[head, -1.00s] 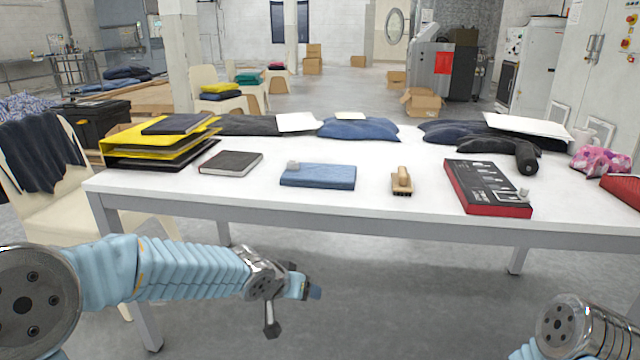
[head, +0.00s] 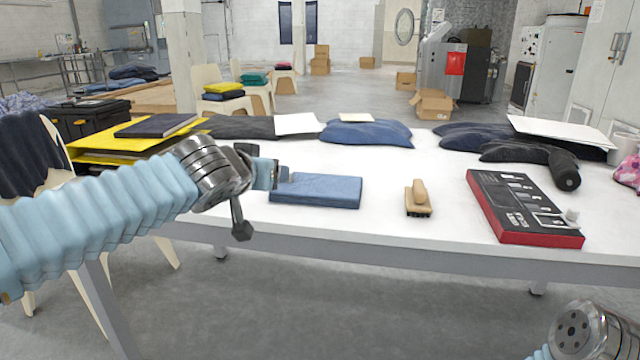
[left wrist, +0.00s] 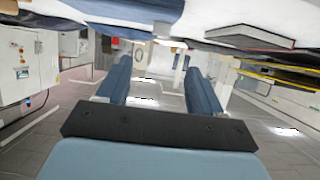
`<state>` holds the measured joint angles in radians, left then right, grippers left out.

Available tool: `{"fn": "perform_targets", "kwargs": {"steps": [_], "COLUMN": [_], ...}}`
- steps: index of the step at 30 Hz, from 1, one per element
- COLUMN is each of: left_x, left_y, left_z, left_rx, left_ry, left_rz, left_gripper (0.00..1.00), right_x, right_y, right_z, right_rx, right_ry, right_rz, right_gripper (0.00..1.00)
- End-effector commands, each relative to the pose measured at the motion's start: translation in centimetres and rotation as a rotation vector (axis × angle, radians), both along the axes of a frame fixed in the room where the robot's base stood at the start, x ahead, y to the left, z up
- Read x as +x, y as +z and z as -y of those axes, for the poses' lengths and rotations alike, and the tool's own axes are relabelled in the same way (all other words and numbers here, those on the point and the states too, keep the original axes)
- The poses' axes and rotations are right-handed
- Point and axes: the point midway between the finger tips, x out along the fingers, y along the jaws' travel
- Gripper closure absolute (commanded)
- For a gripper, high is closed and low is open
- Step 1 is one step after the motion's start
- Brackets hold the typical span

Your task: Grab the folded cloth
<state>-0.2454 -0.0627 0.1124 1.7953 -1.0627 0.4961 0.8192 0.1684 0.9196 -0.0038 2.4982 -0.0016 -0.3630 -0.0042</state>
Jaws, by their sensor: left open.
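The folded blue cloth (head: 325,191) lies flat on the white table (head: 400,228), near its front edge. In the left wrist view, which looks upside down, a blue cloth edge (left wrist: 135,10) shows at the top. My left gripper (head: 282,175) is at the cloth's left end in the head view and covers its far left corner. Its two blue fingers, seen in the left wrist view (left wrist: 160,72), are wide apart with nothing between them. I cannot tell whether the fingers touch the cloth.
A wooden-handled brush (head: 417,198) stands right of the cloth, then a black and red box (head: 520,205). Dark garments (head: 490,140) and a blue garment (head: 366,133) lie behind. Yellow folders (head: 110,148) stand left. A dark notebook (left wrist: 250,38) shows in the left wrist view.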

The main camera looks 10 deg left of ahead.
Motion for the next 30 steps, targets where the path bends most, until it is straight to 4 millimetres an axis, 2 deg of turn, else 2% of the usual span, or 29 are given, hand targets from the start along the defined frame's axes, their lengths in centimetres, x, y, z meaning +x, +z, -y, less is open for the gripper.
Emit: {"fn": "perform_targets", "kwargs": {"steps": [9, 16, 24, 30], "left_x": [5.9, 7.8, 11.5, 12.0], "left_y": [-2.5, -3.3, -5.0, -5.3], "left_z": [0.2, 0.2, 0.2, 0.2], "left_rx": [0.0, 0.0, 0.0, 0.001], "left_ry": [0.0, 0.0, -0.001, 0.0], "left_rz": [-0.005, -0.004, -0.004, -0.003], "left_gripper": [0.34, 0.34, 0.34, 0.34], "right_x": [-0.1, -0.1, -0.2, -0.3], "right_y": [0.5, 0.8, 1.8, 1.7], "right_z": [-0.1, -0.2, -0.5, -0.6], "right_rx": [0.002, 0.003, 0.008, 0.009], "right_ry": [0.003, 0.004, 0.01, 0.01], "right_rz": [-0.002, -0.002, -0.005, -0.006], "right_gripper": [0.0, 0.0, 0.0, 0.0]}}
